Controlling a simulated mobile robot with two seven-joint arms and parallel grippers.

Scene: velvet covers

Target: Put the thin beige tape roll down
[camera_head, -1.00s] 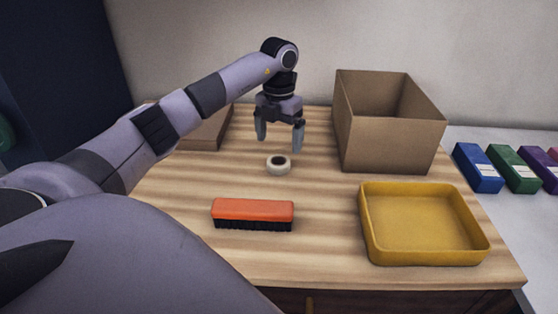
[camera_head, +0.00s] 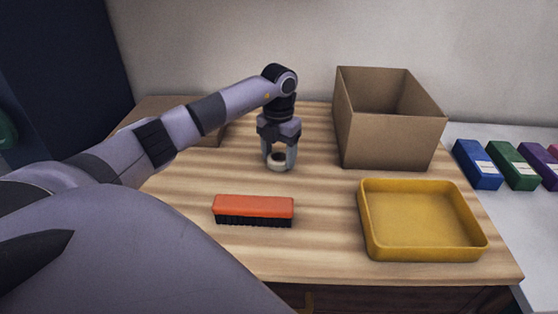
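The fingers look closed against the roll's sides, and the roll appears to rest on the tabletop. The fingers and palm hide part of the roll's edge. My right gripper is not in view.
An orange brush (camera_head: 253,206) with dark bristles lies in front of the roll. A yellow tray (camera_head: 372,238) is at the front right, and an open cardboard box (camera_head: 385,135) stands behind it. Bare wood (camera_head: 325,190) lies between.

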